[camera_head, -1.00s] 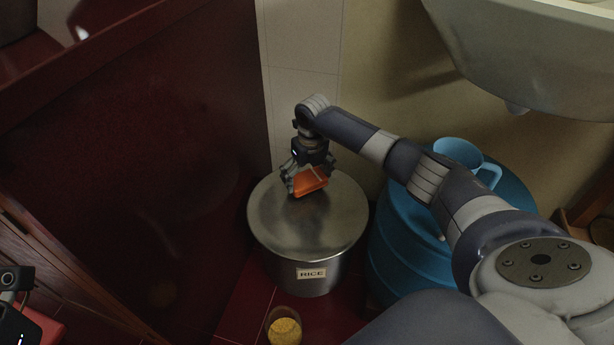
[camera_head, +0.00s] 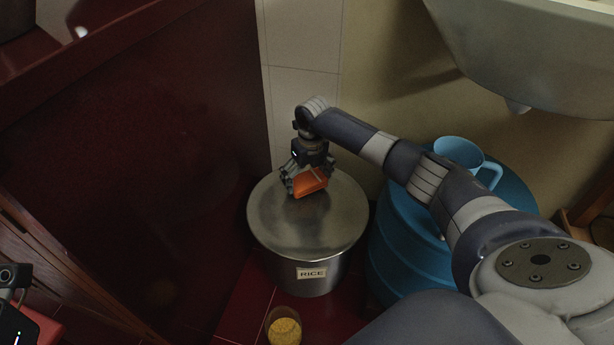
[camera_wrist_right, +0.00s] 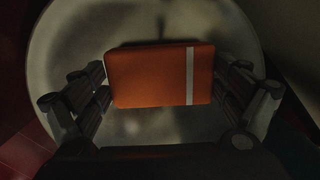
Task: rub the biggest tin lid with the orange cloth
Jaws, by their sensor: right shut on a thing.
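The large round metal lid (camera_head: 325,225) sits on the tin labelled RICE (camera_head: 312,273). My right gripper (camera_head: 304,184) is shut on the folded orange cloth (camera_head: 312,182), over the back half of the lid. In the right wrist view the orange cloth (camera_wrist_right: 155,77), with one pale stripe, lies between the fingers of my right gripper (camera_wrist_right: 163,90), with the lid (camera_wrist_right: 70,40) behind it. The cloth is at or very near the lid's surface; I cannot tell if they touch. At the lower left edge a small part of my left arm shows; its fingers are out of view.
A blue drum (camera_head: 400,240) with a blue mug (camera_head: 460,152) on top stands right of the tin. A glass of yellow grains (camera_head: 284,328) stands in front. A dark red panel (camera_head: 150,150) rises at left, and a pale basin (camera_head: 540,60) overhangs at upper right.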

